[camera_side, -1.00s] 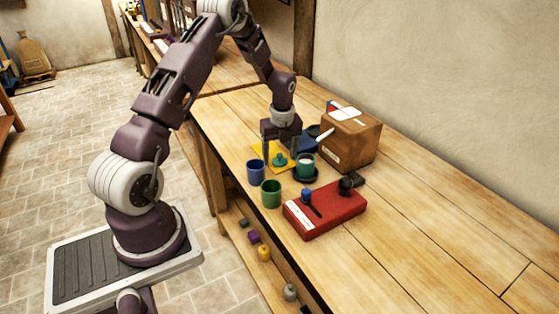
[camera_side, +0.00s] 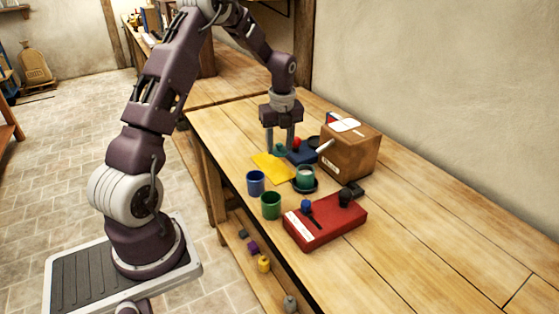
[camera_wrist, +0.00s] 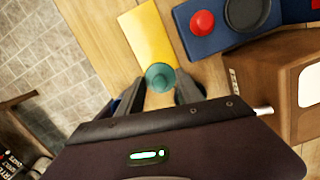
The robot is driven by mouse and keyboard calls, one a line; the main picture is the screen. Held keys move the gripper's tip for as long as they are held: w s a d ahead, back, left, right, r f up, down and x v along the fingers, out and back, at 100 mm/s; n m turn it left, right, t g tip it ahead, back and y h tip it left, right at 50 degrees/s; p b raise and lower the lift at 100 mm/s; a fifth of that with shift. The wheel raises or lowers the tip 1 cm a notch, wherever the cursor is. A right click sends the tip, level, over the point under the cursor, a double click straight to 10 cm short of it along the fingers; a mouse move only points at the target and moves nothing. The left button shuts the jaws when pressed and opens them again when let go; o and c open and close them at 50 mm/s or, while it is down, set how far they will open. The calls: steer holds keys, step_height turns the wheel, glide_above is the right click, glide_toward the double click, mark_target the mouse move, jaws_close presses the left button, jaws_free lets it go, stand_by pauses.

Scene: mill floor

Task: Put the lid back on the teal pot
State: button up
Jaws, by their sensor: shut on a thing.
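The teal lid (camera_side: 280,150), round with a small knob, is between the fingertips of my gripper (camera_side: 281,149). It shows in the wrist view (camera_wrist: 160,77), between the two fingers, over the near end of a yellow cloth (camera_wrist: 146,38). My gripper is shut on it and appears to hold it above the table. The teal pot (camera_side: 305,180) stands uncovered on a dark saucer, to the right of and nearer the camera than my gripper in the side view. Its inside looks pale. The pot is not visible in the wrist view.
A blue mug (camera_side: 256,185) and green mug (camera_side: 271,207) stand near the pot. A cardboard box (camera_side: 351,150) stands right of a navy tray (camera_wrist: 215,40) bearing a red knob and dark disc. The right table is clear.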

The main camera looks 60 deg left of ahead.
mark_target(285, 152)
steer(key=d+r, duration=0.1)
steer(key=w+r, duration=0.1)
steer(key=r, duration=0.1)
steer(key=shift+d, duration=0.4)
steer(key=w+d+r, duration=0.2)
steer(key=w+d, duration=0.1)
steer(key=d, duration=0.4)
steer(key=shift+s+f, duration=0.15)
steer(key=shift+f, duration=1.45)
steer(key=shift+s+f, duration=0.1)
steer(key=shift+f, duration=1.5)
steer(key=shift+f, duration=0.15)
steer(key=o, duration=1.4)
steer(key=shift+o, duration=0.7)
steer(key=shift+w+r, duration=0.15)
steer(key=shift+r, duration=1.2)
steer(key=shift+w+r, duration=0.1)
steer(key=shift+r, duration=1.25)
steer(key=shift+s+r, duration=0.15)
steer(key=shift+r, duration=0.75)
